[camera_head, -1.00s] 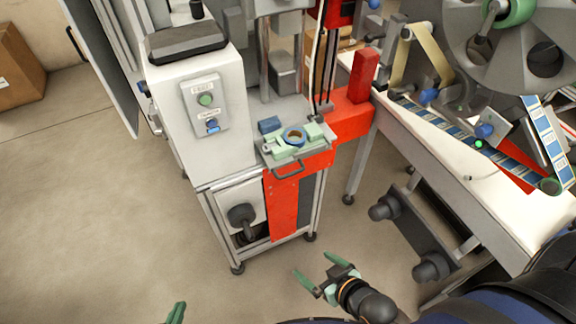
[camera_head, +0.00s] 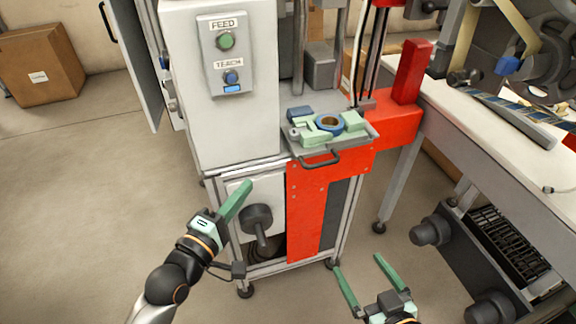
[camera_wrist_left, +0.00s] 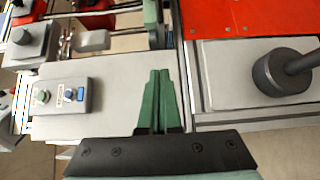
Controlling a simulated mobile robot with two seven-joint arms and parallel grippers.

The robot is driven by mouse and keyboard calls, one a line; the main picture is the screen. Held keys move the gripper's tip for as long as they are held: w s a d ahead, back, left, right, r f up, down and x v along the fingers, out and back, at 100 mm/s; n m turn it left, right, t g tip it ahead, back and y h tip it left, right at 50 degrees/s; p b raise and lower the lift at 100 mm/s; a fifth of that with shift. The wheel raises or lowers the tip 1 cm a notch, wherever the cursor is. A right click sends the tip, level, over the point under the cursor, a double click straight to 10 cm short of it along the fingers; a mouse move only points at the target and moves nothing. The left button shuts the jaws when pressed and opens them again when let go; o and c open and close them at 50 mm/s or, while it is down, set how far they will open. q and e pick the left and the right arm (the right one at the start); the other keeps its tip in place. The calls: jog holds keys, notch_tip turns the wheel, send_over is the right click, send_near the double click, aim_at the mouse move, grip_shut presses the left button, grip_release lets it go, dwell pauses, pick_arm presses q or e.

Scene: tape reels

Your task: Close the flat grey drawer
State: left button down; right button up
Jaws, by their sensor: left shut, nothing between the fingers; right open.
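The flat grey drawer (camera_head: 352,140) sticks out above the red front panel in the head view. Its dark handle (camera_head: 320,161) faces me. On it are green blocks and a blue ring (camera_head: 329,122). My left gripper (camera_head: 246,186) is below and left of the handle, in front of the white cabinet and apart from the drawer. Its green fingers are shut and empty, also in the left wrist view (camera_wrist_left: 160,73). My right gripper (camera_head: 359,263) is open and empty, low in front of the stand, well below the drawer.
The white cabinet (camera_head: 180,90) with FEED and TEACH buttons stands left of the drawer. A dark knob (camera_head: 257,218) juts out below it. The white reel table (camera_head: 500,130) is at right. Floor in front is clear.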

pick_arm(q)
jog(key=b, duration=0.2)
send_near(292, 149)
jog(key=w+a, duration=0.1)
jog(key=w, duration=0.3)
jog(key=d, duration=0.1)
jog(key=w+d, duration=0.1)
jog(key=shift+d+f, duration=0.1)
jog(key=shift+d, duration=0.3)
jog(key=shift+w+d+b, duration=0.1)
jog(key=shift+d+b, duration=0.2)
jog(key=shift+d, duration=0.1)
pick_arm(e)
notch_tip(292, 149, up, 15)
jog(key=w+n+t+y, duration=0.1)
jog(key=n+t+y, duration=0.1)
jog(key=t, duration=0.4)
jog(key=shift+a+n+y, duration=0.35)
jog(key=shift+n+y, duration=0.05)
jog(key=shift+y, duration=0.3)
jog(key=shift+w, duration=0.1)
